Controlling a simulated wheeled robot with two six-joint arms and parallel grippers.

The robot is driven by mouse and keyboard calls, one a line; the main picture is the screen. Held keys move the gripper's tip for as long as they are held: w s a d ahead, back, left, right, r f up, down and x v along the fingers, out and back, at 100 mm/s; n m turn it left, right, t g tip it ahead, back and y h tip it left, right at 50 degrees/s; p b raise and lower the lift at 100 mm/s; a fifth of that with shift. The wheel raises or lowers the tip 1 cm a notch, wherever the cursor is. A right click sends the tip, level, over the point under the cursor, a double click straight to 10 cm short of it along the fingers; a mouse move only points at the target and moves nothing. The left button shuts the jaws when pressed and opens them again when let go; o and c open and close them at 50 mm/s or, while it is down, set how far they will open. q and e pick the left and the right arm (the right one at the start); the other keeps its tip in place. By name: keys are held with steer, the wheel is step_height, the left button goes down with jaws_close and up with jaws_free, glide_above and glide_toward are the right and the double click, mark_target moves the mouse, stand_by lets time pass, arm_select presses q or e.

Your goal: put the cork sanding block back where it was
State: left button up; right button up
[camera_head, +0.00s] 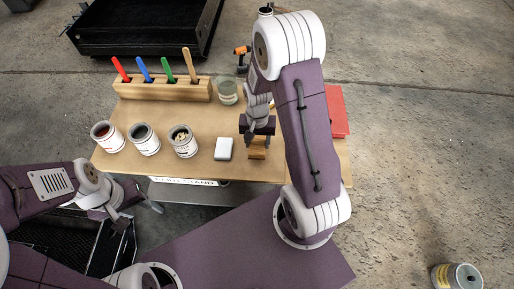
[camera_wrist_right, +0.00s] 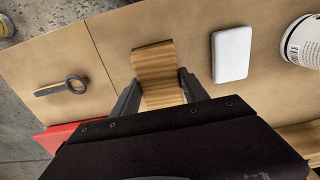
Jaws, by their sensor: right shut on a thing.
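The brown striped block, which I take for the cork sanding block (camera_head: 257,153), is at the front middle of the table. It also shows in the right wrist view (camera_wrist_right: 154,65). My right gripper (camera_head: 257,140) is shut on it, with one finger on each side in the right wrist view (camera_wrist_right: 157,93). Whether the block touches the table is hard to tell. My left gripper (camera_head: 138,208) is off the table's front left edge, with its fingers apart and empty.
A white block (camera_head: 223,148) lies just left of the held block. Several paint cans (camera_head: 144,139), a glass jar (camera_head: 227,91) and a wooden rack (camera_head: 160,88) of coloured handles stand further left and back. A red item (camera_head: 337,110) lies right; a ring-ended tool (camera_wrist_right: 62,87) lies nearby.

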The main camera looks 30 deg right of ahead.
mark_target(257, 148)
step_height(257, 148, down, 4)
steer(key=shift+r+b, duration=0.15)
steer(key=shift+b, duration=0.25)
steer(key=shift+w+f, duration=0.1)
steer(key=shift+f, duration=0.1)
steer(key=o, duration=1.6)
